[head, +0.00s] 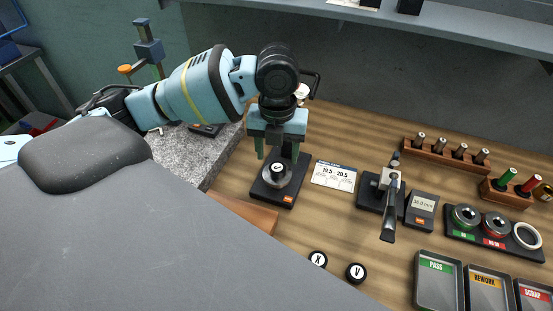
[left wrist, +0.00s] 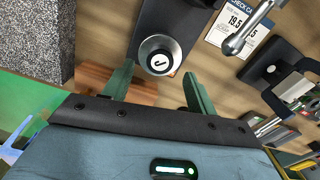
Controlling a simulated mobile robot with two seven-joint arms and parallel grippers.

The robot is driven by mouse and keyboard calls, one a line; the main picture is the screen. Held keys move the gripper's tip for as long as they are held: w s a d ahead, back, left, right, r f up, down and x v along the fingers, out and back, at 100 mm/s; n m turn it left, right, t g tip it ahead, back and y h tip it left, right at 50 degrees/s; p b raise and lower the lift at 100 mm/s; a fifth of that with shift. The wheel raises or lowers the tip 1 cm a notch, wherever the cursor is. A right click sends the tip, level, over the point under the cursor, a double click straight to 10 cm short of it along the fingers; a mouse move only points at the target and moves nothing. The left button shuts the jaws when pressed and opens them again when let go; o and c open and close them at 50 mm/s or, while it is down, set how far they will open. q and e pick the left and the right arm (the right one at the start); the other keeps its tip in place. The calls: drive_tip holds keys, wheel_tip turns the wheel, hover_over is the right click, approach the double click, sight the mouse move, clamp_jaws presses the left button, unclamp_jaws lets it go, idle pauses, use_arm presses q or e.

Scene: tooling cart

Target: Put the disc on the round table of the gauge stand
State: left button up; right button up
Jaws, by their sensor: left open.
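The gauge stand (head: 264,191) has a dark base on the wooden bench. A disc with a black, white-faced top bearing a dark mark (head: 277,168) sits on its silver round table (head: 275,180). The disc also shows in the left wrist view (left wrist: 160,56), just beyond the fingertips. My left gripper (head: 277,155) is open above the disc, its green fingers on either side and apart from it. In the left wrist view the left gripper (left wrist: 158,88) holds nothing. The stand's upper part is partly hidden by my left arm. My right gripper is not in view.
Two similar discs marked X (head: 318,259) and V (head: 356,272) lie in front. A card (head: 334,175), a lever clamp (head: 383,190), a small readout (head: 421,210), and PASS (head: 437,282), REWORK and SCRAP trays stand to the right. A granite block (head: 205,150) is at left.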

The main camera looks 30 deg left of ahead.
sight(277, 167)
use_arm(q)
wheel_tip(277, 167, up, 8)
drive_tip(key=shift+r, duration=0.25)
